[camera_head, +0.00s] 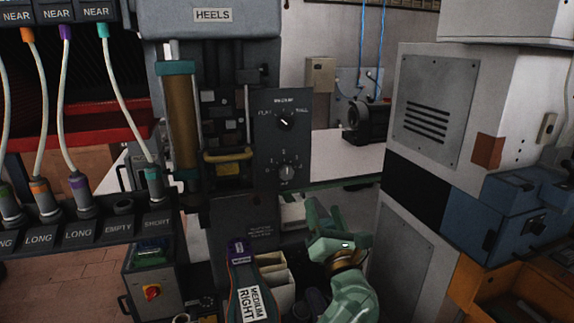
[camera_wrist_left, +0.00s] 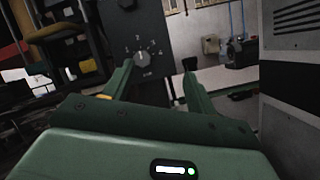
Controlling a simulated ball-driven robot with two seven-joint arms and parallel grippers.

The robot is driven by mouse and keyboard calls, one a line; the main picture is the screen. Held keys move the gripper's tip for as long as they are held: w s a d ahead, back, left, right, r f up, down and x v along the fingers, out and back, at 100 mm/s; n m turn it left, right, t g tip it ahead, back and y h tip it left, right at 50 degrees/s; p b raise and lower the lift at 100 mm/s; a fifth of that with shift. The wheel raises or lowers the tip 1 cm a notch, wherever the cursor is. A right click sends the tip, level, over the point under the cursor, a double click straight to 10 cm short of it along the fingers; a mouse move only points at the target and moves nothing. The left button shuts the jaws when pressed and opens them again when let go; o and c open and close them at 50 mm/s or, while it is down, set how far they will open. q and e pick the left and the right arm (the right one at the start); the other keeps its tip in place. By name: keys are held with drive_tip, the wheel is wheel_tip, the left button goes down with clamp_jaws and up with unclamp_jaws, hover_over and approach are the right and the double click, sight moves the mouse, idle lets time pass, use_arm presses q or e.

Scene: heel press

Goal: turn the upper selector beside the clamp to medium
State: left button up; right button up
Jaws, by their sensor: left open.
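The upper selector (camera_head: 286,122) is a dark knob on a dark grey panel beside the clamp. A mark reading like MEDIUM is above it, with small marks left and right; its exact pointer direction is too small to tell. A lower numbered selector (camera_head: 287,171) sits beneath it and shows in the left wrist view (camera_wrist_left: 142,58). My green left gripper (camera_head: 322,214) is below and right of the panel, apart from both knobs. In the left wrist view its fingers (camera_wrist_left: 158,74) are spread with nothing between them. My right gripper is not in view.
The HEELS press with its brass-coloured cylinder (camera_head: 181,122) stands left of the panel. A shoe-shaped piece labelled MEDIUM RIGHT (camera_head: 251,293) is below it. A grey cabinet (camera_head: 430,100) stands to the right. Cabled sockets (camera_head: 80,205) are at left. Space right of the panel is open.

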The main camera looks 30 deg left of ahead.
use_arm(q)
wheel_tip(320, 180, up, 10)
drive_tip(key=s+a+r+n+g+p, duration=0.1)
drive_tip(key=s+a+n+g+p, duration=0.15)
drive_tip(key=n, duration=0.55)
drive_tip(key=n+g+h, duration=0.2)
drive_tip(key=n, duration=0.4)
approach(287, 124)
drive_tip(key=shift+t, duration=0.25)
drive_tip(key=b+x, duration=0.1)
drive_tip(key=x, duration=0.7)
drive_tip(key=shift+a+f, duration=0.2)
drive_tip(key=shift+a, duration=0.05)
drive_tip(key=shift+w+a, duration=0.25)
drive_tip(key=shift+a, duration=0.1)
drive_tip(key=c, duration=1)
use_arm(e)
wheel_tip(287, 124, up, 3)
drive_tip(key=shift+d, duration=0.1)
